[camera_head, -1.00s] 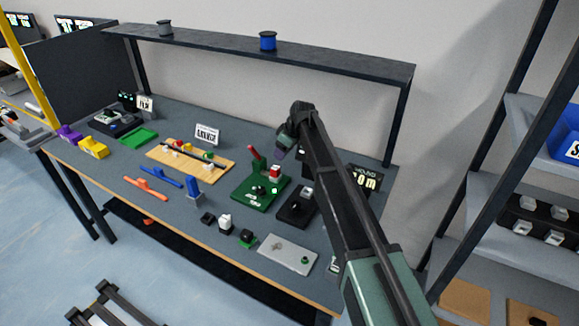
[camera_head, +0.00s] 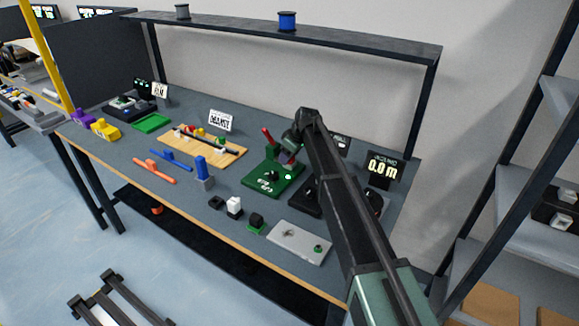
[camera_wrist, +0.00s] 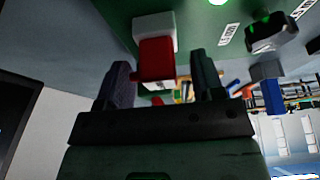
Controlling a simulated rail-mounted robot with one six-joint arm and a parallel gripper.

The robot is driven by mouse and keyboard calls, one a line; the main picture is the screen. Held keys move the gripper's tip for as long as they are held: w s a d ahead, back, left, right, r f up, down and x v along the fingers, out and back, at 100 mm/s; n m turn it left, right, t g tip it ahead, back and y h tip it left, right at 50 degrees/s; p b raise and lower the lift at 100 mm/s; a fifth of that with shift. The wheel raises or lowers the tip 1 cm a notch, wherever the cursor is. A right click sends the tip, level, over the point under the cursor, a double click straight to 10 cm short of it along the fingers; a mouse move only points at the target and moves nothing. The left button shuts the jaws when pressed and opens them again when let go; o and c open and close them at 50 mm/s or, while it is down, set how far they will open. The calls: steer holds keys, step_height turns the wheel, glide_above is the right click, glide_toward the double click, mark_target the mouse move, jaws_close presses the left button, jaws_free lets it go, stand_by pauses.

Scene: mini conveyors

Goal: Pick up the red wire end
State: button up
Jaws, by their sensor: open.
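In the wrist view a red block (camera_wrist: 156,58) with a white block (camera_wrist: 154,25) against it appears between and just beyond the fingers of my gripper (camera_wrist: 160,85). This looks like the red wire end, on the green board (camera_wrist: 195,20). My gripper is open, with a gap between each finger and the red block. In the head view my gripper (camera_head: 291,150) is over the back of the green board (camera_head: 262,183) and covers most of the red block. A separate red upright piece (camera_head: 267,137) stands on the board, left of the gripper.
A black module (camera_head: 305,198) is right of the green board. A grey plate (camera_head: 300,242) and small blocks (camera_head: 234,205) lie in front. A wooden board (camera_head: 205,150) with parts is to the left. The dark overhead shelf (camera_head: 350,43) spans the back of the table.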

steer(key=shift+r, duration=0.2)
steer(key=shift+c, duration=0.7)
steer(key=c, duration=0.9)
steer(key=shift+c, duration=0.2)
steer(key=shift+r, duration=0.1)
